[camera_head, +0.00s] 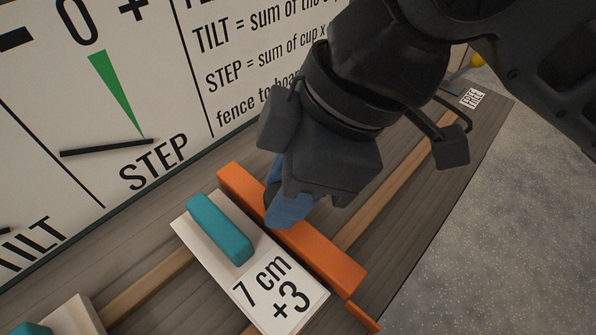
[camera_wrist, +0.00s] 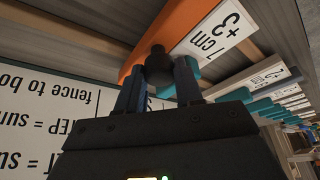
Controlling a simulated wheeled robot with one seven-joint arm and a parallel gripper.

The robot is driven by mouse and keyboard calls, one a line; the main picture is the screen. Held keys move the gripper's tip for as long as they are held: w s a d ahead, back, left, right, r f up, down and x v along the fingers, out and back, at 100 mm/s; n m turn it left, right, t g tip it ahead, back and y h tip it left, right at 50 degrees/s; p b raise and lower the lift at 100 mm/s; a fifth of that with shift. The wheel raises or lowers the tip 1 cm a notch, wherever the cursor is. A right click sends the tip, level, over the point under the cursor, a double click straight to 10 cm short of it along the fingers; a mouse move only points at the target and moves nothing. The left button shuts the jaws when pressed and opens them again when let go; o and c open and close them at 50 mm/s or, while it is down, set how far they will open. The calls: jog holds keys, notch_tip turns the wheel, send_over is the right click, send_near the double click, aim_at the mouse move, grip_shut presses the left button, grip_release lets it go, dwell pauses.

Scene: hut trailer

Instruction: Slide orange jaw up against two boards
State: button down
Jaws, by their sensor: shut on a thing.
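The orange jaw (camera_head: 325,257) lies across the grey plank, along the right edge of a white board marked "7 cm +3" (camera_head: 292,277) with a teal handle (camera_head: 220,228). They look touching or nearly so; I cannot tell if a thin gap remains. My gripper (camera_head: 287,205) is over the jaw with its blue fingers down. In the wrist view, the fingers (camera_wrist: 160,88) are shut around a dark round knob (camera_wrist: 158,66) on the orange jaw (camera_wrist: 160,35). A second white board (camera_head: 72,318) with a teal handle sits lower left, apart from the first by a stretch of bare plank.
A wall panel (camera_head: 105,80) with a STEP dial and printed text stands close behind the plank. A wooden strip (camera_head: 385,200) runs along the plank, bare right of the jaw. Several more handled boards (camera_wrist: 285,92) show in the wrist view. Grey floor (camera_head: 510,220) lies right.

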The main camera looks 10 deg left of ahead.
jog(key=c, duration=0.8)
grip_release()
jog(key=shift+o, duration=0.2)
jog(key=v, duration=0.7)
jog(key=shift+d+r+p, duration=0.2)
jog(key=shift+r+p, duration=0.15)
jog(key=shift+p, duration=0.1)
